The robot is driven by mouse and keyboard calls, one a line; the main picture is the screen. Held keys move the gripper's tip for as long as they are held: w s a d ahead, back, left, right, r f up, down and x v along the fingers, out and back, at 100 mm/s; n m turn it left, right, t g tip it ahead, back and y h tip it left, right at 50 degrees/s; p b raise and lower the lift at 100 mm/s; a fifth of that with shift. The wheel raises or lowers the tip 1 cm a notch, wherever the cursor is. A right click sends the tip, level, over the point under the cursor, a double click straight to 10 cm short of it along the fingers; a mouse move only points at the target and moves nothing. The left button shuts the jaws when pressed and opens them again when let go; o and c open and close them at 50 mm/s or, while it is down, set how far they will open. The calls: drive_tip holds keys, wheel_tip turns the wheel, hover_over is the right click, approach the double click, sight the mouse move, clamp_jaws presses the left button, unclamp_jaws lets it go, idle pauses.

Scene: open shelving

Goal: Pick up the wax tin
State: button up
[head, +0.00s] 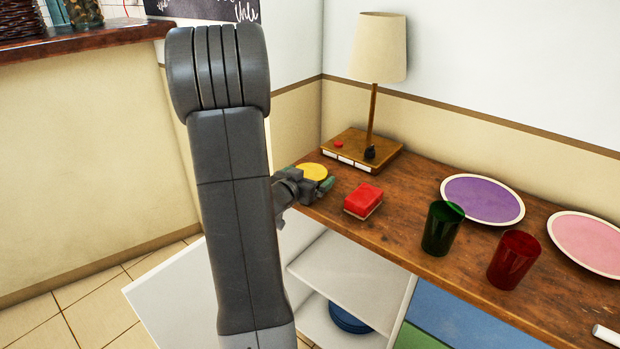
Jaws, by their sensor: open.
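A round, flat yellow tin (313,171), likely the wax tin, lies on the wooden top near its left end, in front of the lamp. My gripper (318,191) is open, low over the top's left front edge and right by the tin. Its fingers overlap the tin's near side in the picture. I cannot tell whether they touch it or are around it. My arm hides the area to the left.
A red block (363,200) sits just right of my gripper. A lamp (371,90) stands behind the tin. A green cup (442,228), a red cup (513,259), a purple plate (483,198) and a pink plate (590,243) are farther right. A white door (175,295) stands open below.

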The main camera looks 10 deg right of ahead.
drive_tip(key=shift+w+d, duration=0.3)
drive_tip(key=shift+w, duration=0.05)
drive_tip(key=shift+c, duration=0.2)
drive_tip(key=c, duration=1.1)
drive_tip(key=shift+r, duration=0.1)
